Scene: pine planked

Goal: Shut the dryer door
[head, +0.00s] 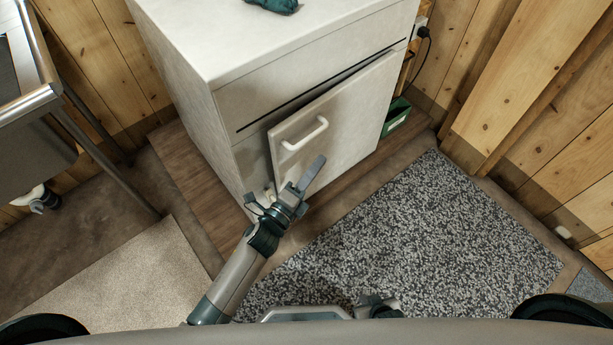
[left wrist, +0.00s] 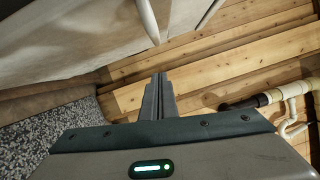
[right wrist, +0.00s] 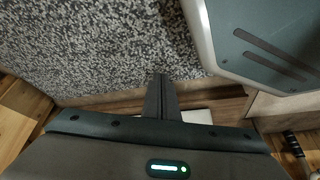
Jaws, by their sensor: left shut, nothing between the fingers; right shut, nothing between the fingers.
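The dryer (head: 225,105) is a pale, off-white cabinet against the plank wall. Its door (head: 345,115) stands ajar, hinged on the right, with a dark gap along its top and left side. A white bar handle (head: 305,135) sits near the door's upper left corner. My left gripper (head: 314,168) is shut and empty, in front of the door's lower left part, below the handle; I cannot tell whether it touches. In the left wrist view its closed fingers (left wrist: 158,85) show near the pale door (left wrist: 70,35). My right gripper (right wrist: 160,90) is shut and empty over the floor.
A speckled grey rug (head: 420,235) covers the floor in front. A metal-legged sink stand (head: 35,110) is at left, a beige mat (head: 125,280) below it. A green box (head: 396,117) stands right of the dryer. A dark green cloth (head: 272,4) lies on top.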

